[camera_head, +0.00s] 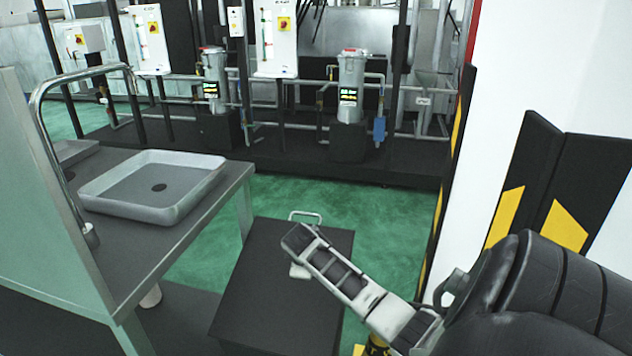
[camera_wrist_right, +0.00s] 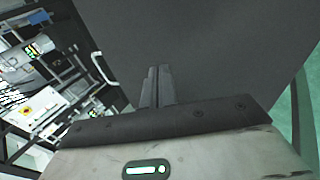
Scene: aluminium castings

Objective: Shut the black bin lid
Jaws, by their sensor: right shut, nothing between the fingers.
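The black bin (camera_head: 270,280) stands on the green floor in the lower middle of the head view. Its dark, flat lid shows on top and looks level, lying over the bin. A light metal handle (camera_head: 305,216) sticks up at the lid's far edge. In the right wrist view the dark lid (camera_wrist_right: 215,45) fills the upper middle, and the handle (camera_wrist_right: 104,68) is at left. My right gripper (camera_wrist_right: 156,72) is shut and empty, its fingers pointing over the lid. Whether they touch it, I cannot tell. My left gripper is not in view.
A metal table (camera_head: 195,225) with a grey tray (camera_head: 150,212) stands left of the bin. A white wall (camera_head: 560,70) with black and yellow guards (camera_head: 510,205) is at right. Pipes and canisters (camera_head: 350,85) line the back. Green floor beyond the bin is clear.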

